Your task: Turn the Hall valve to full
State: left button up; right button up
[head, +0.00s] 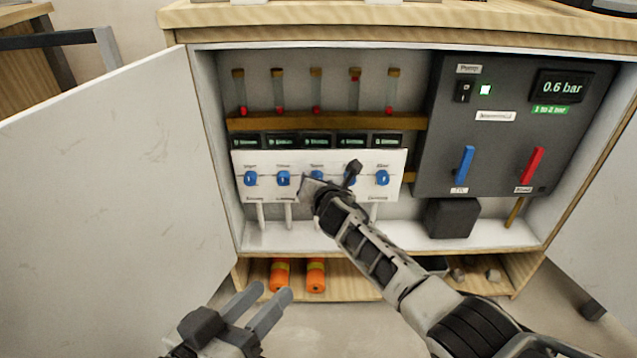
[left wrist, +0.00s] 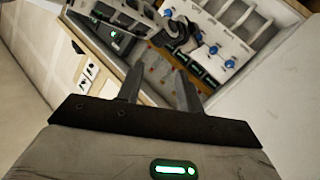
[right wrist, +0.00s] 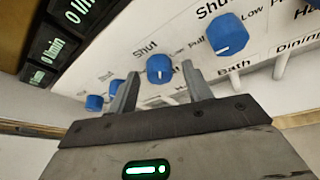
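A white panel (head: 270,192) inside the open cabinet carries a row of blue valve knobs; the leftmost (head: 250,178) and rightmost (head: 382,177) show clearly. My right gripper (head: 330,178) is at the panel and covers its middle. In the right wrist view its fingers (right wrist: 160,75) are apart, with a blue knob (right wrist: 160,68) showing between their tips; I cannot tell whether they touch it. "Bath" and "Dining" can be read to the right there; I cannot read a Hall label. My left gripper (head: 271,292) is open and empty, low in front of the cabinet.
Glass tubes with red floats (head: 316,92) and small displays (head: 315,141) sit above the knobs. To the right, a dark control box (head: 500,150) has blue (head: 464,166) and red (head: 530,167) levers. Orange cylinders (head: 316,275) lie below. The open door (head: 110,200) bounds the left.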

pick_arm(q)
jog(key=shift+s+a+f+m+g+y+p, duration=0.2)
jog(key=shift+a+f+g+y+p, duration=0.55)
jog(key=shift+p, duration=0.95)
jog(key=shift+s+a+f+m+g+y+p, duration=0.1)
jog(key=shift+a+f+m+g+y+p, duration=0.15)
jog(key=shift+f+g+y+p, duration=0.95)
jog(key=shift+s+a+f+m+g+h+p, duration=0.1)
jog(key=shift+a+f+m+h+p, duration=0.3)
jog(key=shift+p, duration=1.75)
pick_arm(e)
jog(key=v, duration=1.6)
pick_arm(q)
jog(key=shift+f, duration=0.1)
